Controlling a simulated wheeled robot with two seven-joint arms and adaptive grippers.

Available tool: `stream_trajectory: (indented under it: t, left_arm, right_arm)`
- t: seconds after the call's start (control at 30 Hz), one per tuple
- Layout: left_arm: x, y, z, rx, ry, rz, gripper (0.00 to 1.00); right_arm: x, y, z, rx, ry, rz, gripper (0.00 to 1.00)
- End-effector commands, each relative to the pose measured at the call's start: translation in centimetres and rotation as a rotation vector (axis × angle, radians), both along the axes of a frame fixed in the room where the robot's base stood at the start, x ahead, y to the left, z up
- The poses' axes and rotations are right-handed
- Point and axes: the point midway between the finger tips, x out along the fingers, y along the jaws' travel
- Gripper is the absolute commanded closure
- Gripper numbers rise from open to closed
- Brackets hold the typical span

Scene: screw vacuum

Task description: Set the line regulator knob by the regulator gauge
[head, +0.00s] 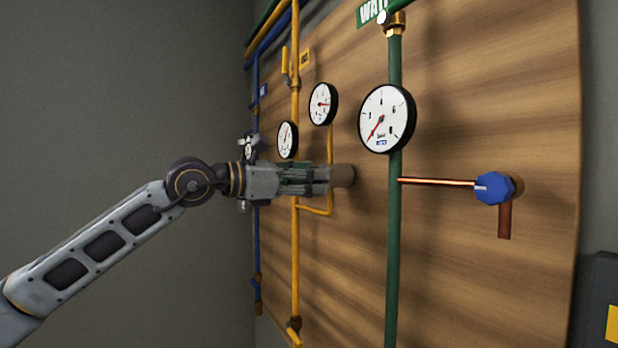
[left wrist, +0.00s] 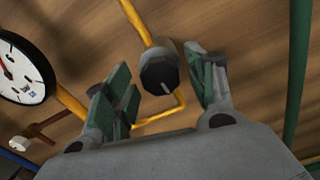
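A dark round knob (left wrist: 158,72) with a pale pointer line on its face sits on the yellow pipework in the left wrist view. In the head view a brownish cylinder, apparently this knob (head: 344,176), shows just beyond my left fingertips. My left gripper (head: 322,178) reaches in from the left. In the left wrist view its fingers (left wrist: 163,80) are open on either side of the knob, with gaps visible. Two white gauges, an upper one (head: 322,104) and a lower one (head: 287,139), are by the yellow line; I cannot tell which is the regulator gauge. My right gripper is not in view.
A green pipe (head: 394,230) with a large gauge (head: 387,118) stands to the right of the knob. A copper branch leads to a blue valve handle (head: 494,188). Yellow pipe (head: 295,250) and blue pipe (head: 256,240) run down the wooden board (head: 480,280).

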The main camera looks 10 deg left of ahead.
Motion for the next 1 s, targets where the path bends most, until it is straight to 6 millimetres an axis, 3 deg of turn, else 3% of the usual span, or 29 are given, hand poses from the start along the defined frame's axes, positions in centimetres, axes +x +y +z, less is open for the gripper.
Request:
stream_trajectory:
  t: [0.03, 0.3, 1.0]
  left_arm:
    - [0.0, 0.0, 0.0, 0.0, 0.0, 0.0, 0.54]
    - [0.0, 0.0, 0.0, 0.0, 0.0, 0.0, 0.88]
    - [0.0, 0.0, -0.2, -0.112, 0.152, 0.0, 0.88]
  right_arm:
    - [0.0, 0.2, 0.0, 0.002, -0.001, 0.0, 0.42]
    - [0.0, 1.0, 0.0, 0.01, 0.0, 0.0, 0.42]
    - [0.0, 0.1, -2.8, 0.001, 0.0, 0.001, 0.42]
